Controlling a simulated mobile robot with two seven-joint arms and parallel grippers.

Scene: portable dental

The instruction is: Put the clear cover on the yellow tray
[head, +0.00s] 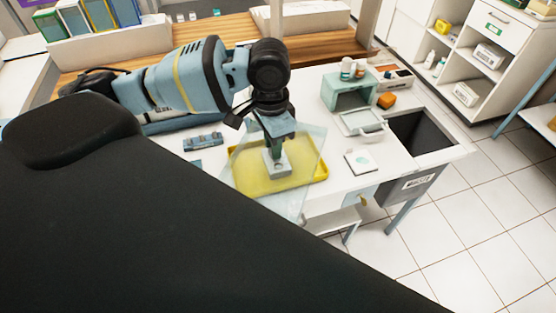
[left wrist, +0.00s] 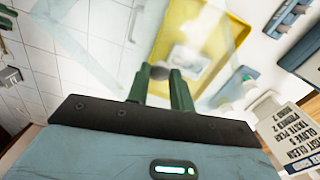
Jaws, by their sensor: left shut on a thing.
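The yellow tray (head: 310,180) lies on the white table in the head view and also shows in the left wrist view (left wrist: 241,30). The clear cover (head: 309,143) is a thin see-through sheet over the tray. It is turned relative to the tray, and its corners reach past the tray's far and near edges. My left gripper (head: 275,152) points down and is shut on the cover's pale handle block near the middle. The cover also shows in the left wrist view (left wrist: 125,52), beyond the fingers (left wrist: 160,75). The gap between cover and tray is hard to judge. My right gripper is not in view.
Right of the tray lie a white card (head: 361,162) and a small clear-lidded box (head: 361,122). A dark open bin (head: 425,132) is at the right. A blue rack (head: 203,141) lies left of the tray.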

